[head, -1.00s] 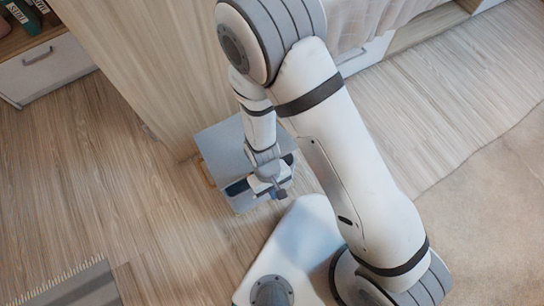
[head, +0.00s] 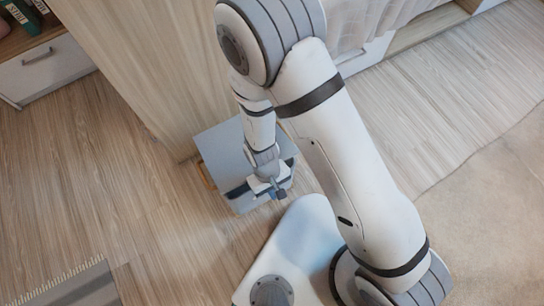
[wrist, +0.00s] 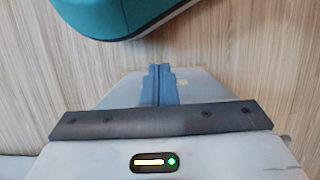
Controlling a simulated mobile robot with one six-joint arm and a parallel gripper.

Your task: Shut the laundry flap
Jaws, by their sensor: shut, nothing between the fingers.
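In the head view a grey box (head: 218,146), apparently the laundry unit, stands on the floor against a wooden panel. Its flat top shows left of my wrist, and a dark band runs along its near side. My forearm and wrist cover much of it, so I cannot tell which part is the flap or how far open it is. My gripper (head: 281,193) is at the box's near right side, pointing down. In the wrist view my gripper (wrist: 160,72) has its blue-grey fingers together and empty. A light grey panel (wrist: 196,88) lies behind them; contact is unclear.
A teal rounded object (wrist: 118,14) is at the top of the wrist view, beyond the fingertips. The tall wooden panel (head: 150,70) rises behind the box. Floor left of the box is clear.

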